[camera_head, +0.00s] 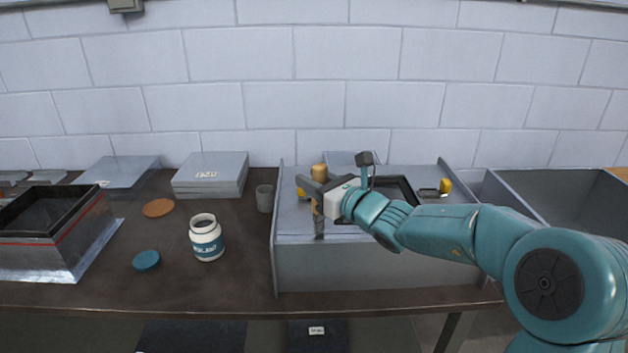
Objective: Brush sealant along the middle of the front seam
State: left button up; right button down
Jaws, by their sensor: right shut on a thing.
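My right gripper (316,194) reaches in from the right over the grey sheet-metal duct (375,268). It is shut on an upright brush (319,226), whose tan handle end shows above the fingers and whose dark grey bristle end points down. The bristle end is at or just above the front seam (345,238), left of its middle; I cannot tell if it touches. The open white sealant jar (207,240) with a teal label stands left of the duct. My left gripper is not in view.
A teal lid (146,260) and a brown disc (158,208) lie on the dark table. A grey cup (264,198) stands beside the duct. Stacked grey sheets (210,178) are behind, a black-rimmed box (55,225) is left, and a grey bin (570,195) is right.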

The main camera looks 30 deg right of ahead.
jog(key=shift+f+b, duration=0.3)
jog(key=shift+b, duration=0.1)
dwell(0.3)
jog(key=s+d, duration=0.1)
jog(key=d, duration=0.1)
jog(key=shift+s+d, duration=0.3)
jog(key=shift+s, duration=0.05)
jog(key=shift+d, duration=0.1)
jog(key=shift+s+d+f+p, duration=0.1)
jog(key=shift+s+d+p, duration=0.05)
jog(key=shift+s+d, duration=0.4)
jog(key=shift+s+d+f+p, duration=0.15)
jog(key=shift+s+d, duration=0.15)
jog(key=shift+d, duration=0.35)
jog(key=shift+r, duration=0.1)
jog(key=shift+s+d+r+p, duration=0.15)
jog(key=shift+s+d, duration=0.25)
jog(key=shift+d, duration=0.3)
jog(key=shift+s+d+f+p, duration=0.15)
jog(key=shift+s+d, duration=0.25)
jog(key=shift+d, duration=0.25)
jog(key=shift+r, duration=0.1)
